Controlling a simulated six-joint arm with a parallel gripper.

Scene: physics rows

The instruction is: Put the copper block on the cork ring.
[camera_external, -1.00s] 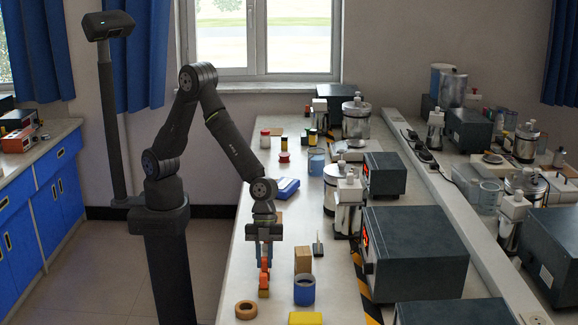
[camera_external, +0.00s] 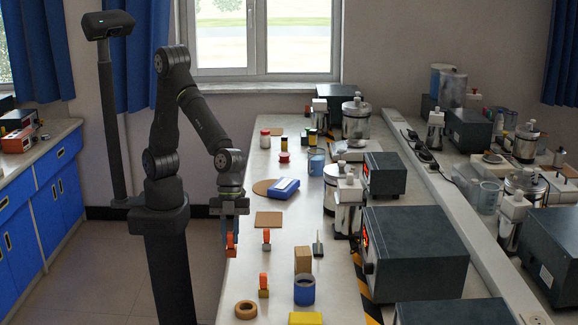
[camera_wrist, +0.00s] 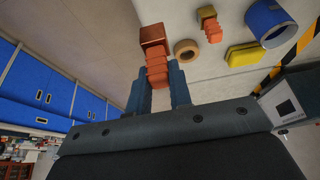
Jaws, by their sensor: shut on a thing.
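My gripper (camera_external: 231,240) is shut on the orange ribbed handle of the copper block and holds it up near the bench's left edge. In the wrist view, the handle is between the two fingers of my gripper (camera_wrist: 158,85), and the reddish-brown copper block (camera_wrist: 154,36) is at its far end. The cork ring (camera_external: 246,309) lies flat on the bench near the front left. In the wrist view the cork ring (camera_wrist: 187,56) is just right of the block, apart from it, with its hole showing empty.
An orange-handled brass block (camera_external: 263,294) stands behind the ring; another orange-handled block (camera_external: 266,246) stands farther back. A blue cylinder (camera_external: 304,291), a wooden block (camera_external: 303,260) and a yellow block (camera_external: 305,318) are to the right. A brown square mat (camera_external: 269,219) lies behind.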

